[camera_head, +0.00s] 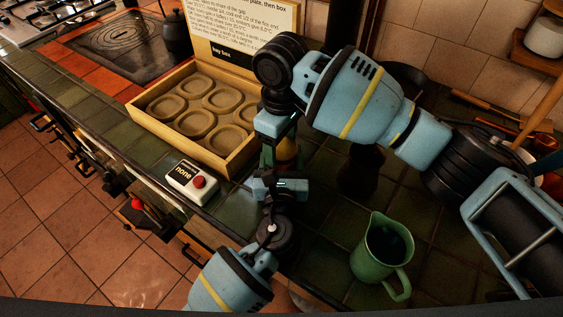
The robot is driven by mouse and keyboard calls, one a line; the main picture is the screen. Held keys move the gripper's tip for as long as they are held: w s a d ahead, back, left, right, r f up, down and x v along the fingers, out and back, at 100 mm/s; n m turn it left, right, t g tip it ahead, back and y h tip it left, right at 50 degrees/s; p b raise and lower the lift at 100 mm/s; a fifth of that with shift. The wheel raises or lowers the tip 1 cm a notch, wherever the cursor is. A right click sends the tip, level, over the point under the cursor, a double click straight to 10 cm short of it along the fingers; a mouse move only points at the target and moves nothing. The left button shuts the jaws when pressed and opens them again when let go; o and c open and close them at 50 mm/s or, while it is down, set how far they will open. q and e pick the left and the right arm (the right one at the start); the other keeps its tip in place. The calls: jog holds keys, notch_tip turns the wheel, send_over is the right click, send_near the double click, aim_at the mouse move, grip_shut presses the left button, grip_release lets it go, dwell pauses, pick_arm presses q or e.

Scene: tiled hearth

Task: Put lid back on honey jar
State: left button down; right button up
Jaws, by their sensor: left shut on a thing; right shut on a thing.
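The honey jar (287,149) shows as a small amber patch between my two grippers, over the counter just right of the wooden box. Most of it is hidden. My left gripper (279,179) comes up from below and is shut at the jar's lower part. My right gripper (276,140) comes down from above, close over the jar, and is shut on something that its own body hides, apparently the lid. The lid cannot be made out, nor whether it touches the jar.
A wooden tray box (143,115) with several oval hollows stands left of the grippers, with a text card (245,25) behind. A white box with a red button (186,179) sits at the counter edge. A green jug (383,252) stands right. A kettle (175,32) is back left.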

jog(key=o, duration=1.1)
jog(key=shift+w, duration=0.1)
jog(key=shift+c, duration=0.2)
jog(key=shift+o, duration=0.4)
jog(key=shift+s, duration=0.2)
notch_tip(320, 180, up, 12)
jog(key=shift+w, duration=0.2)
jog(key=shift+d+r, duration=0.1)
pick_arm(q)
jog(key=shift+c, duration=1.9)
grip_release()
jog(key=shift+s+a, duration=0.1)
jog(key=shift+s, duration=3.85)
pick_arm(e)
jog(key=shift+r, duration=0.1)
